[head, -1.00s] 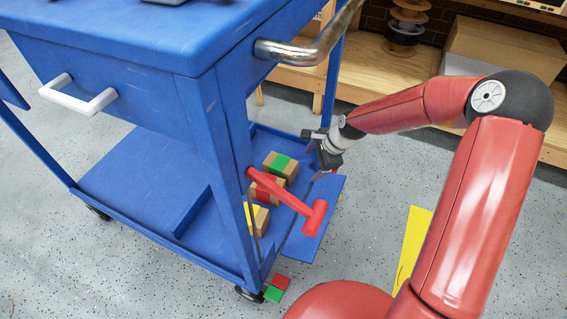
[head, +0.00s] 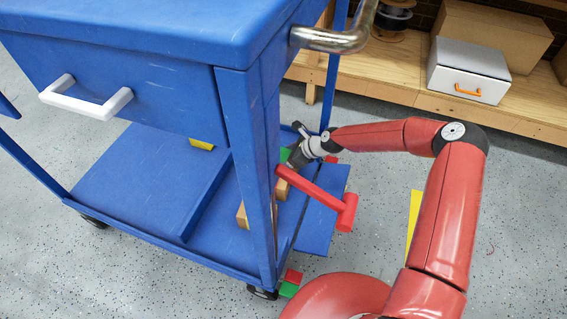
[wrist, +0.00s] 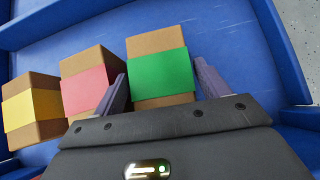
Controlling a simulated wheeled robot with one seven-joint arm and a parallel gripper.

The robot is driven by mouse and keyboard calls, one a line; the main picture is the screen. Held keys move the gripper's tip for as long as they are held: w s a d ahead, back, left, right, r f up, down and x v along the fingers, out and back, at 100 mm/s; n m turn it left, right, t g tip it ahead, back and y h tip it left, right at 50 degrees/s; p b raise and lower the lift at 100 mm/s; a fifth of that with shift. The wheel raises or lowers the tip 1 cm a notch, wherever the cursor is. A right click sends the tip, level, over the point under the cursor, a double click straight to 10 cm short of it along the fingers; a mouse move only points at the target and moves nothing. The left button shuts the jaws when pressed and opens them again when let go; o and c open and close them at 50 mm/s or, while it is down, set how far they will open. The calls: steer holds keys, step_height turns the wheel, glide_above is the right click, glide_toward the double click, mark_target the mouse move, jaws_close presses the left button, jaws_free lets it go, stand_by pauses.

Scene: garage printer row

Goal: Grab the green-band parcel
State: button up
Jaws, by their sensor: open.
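The green-band parcel (wrist: 161,72) is a brown box with a green band, on the blue lower shelf of the cart. In the wrist view it lies between the two open fingers of my gripper (wrist: 160,85). The left finger is close to its left side; the right finger stands a little off its right side. I cannot tell whether either touches. In the head view my gripper (head: 299,154) is at the shelf's right end, and only a bit of the green band (head: 284,155) shows beside it.
A red-band parcel (wrist: 90,80) stands just left of the left finger, and a yellow-band parcel (wrist: 33,108) beyond it. The blue cart (head: 130,180) has a corner post and a red bar (head: 318,195) in front of the shelf. A shelf lip (wrist: 275,45) runs to the right.

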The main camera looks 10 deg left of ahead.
steer(key=shift+x, duration=0.9)
steer(key=shift+c, duration=0.4)
steer(key=c, duration=0.7)
steer(key=shift+c, duration=0.8)
steer(key=shift+r, duration=0.15)
